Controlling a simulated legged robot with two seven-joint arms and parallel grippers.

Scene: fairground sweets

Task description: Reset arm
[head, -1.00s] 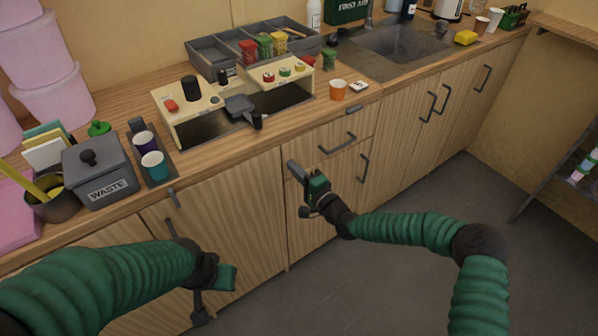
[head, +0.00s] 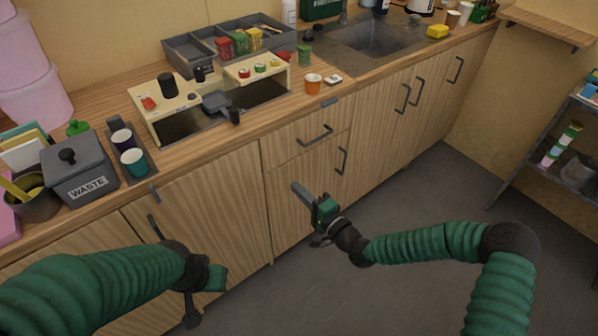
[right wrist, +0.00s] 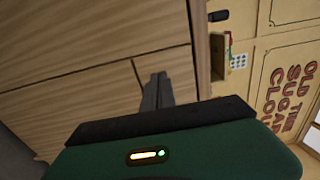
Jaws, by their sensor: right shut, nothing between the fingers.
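My right gripper (head: 302,193) is dark grey with a green body. It hangs in front of the wooden cabinet doors, below the counter, shut and empty. In the right wrist view its fingers (right wrist: 157,90) lie together with nothing between them, against a backdrop of wooden cabinet fronts. My left gripper (head: 196,310) is at the lower left, in front of the cabinets, pointing down. Its fingertips show small and dark, and I cannot tell whether they are open.
The wooden counter (head: 345,85) carries a grey waste bin (head: 82,176), cups, a cream stand with a dark pan (head: 215,103), a grey divided tray (head: 186,52) and an orange cup (head: 313,84). Cabinet handles (head: 316,136) stick out. A shelf rack (head: 535,165) stands right. The floor between is clear.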

